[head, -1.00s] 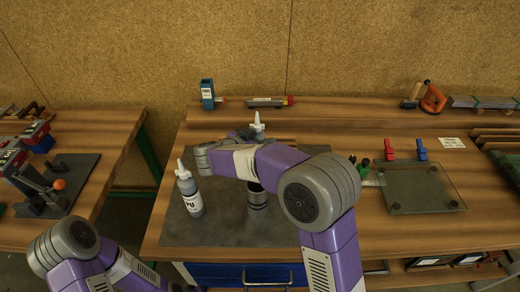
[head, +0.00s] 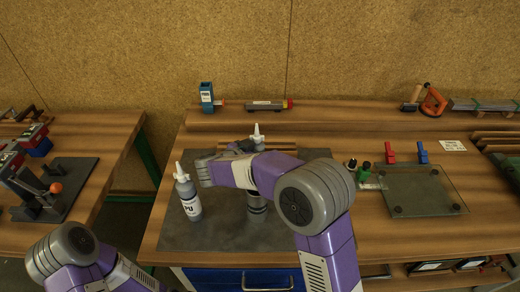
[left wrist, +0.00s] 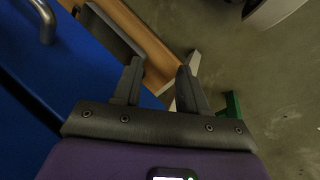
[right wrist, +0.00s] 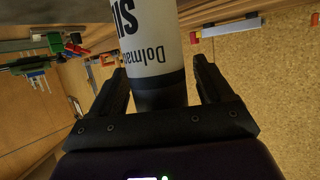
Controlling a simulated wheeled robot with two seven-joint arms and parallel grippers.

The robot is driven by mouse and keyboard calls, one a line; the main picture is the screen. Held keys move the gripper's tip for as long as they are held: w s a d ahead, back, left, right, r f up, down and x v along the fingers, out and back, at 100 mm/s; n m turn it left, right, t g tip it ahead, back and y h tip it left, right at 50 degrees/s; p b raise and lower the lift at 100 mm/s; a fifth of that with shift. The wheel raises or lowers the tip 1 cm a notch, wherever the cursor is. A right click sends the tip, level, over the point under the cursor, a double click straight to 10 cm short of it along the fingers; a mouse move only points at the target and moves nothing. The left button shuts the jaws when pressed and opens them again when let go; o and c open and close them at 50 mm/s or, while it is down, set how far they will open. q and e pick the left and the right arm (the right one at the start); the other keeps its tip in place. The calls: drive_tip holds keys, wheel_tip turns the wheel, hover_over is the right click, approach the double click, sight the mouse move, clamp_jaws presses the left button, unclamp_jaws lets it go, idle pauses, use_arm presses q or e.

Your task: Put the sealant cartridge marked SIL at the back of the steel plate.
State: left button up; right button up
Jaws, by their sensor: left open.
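The sealant cartridge marked SIL (right wrist: 152,40) has a white body and a dark base in the right wrist view. My right gripper (right wrist: 160,85) has its fingers on either side of the dark base. In the head view only the cartridge's white nozzle (head: 257,134) shows above my right arm; its body is hidden. The steel plate (head: 180,238) is a dark sheet on the bench. A grey cartridge marked PU (head: 188,197) stands at its left. I cannot tell whether the SIL cartridge touches the plate. My left gripper (left wrist: 160,85) is open and empty, low beside the blue drawers.
Wooden strips (head: 275,145) lie behind the plate. A blue holder (head: 206,96) and a small tool (head: 265,106) stand farther back.

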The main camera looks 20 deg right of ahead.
drive_tip(key=shift+r, duration=0.15)
drive_tip(key=shift+s+a+r+p, duration=0.1)
drive_tip(key=shift+a+r+p, duration=0.15)
drive_tip(key=shift+p, duration=0.15)
drive_tip(key=v, duration=1.1)
drive_tip(key=shift+s+p, duration=0.2)
drive_tip(key=shift+p, duration=0.2)
drive_tip(key=shift+a, duration=0.1)
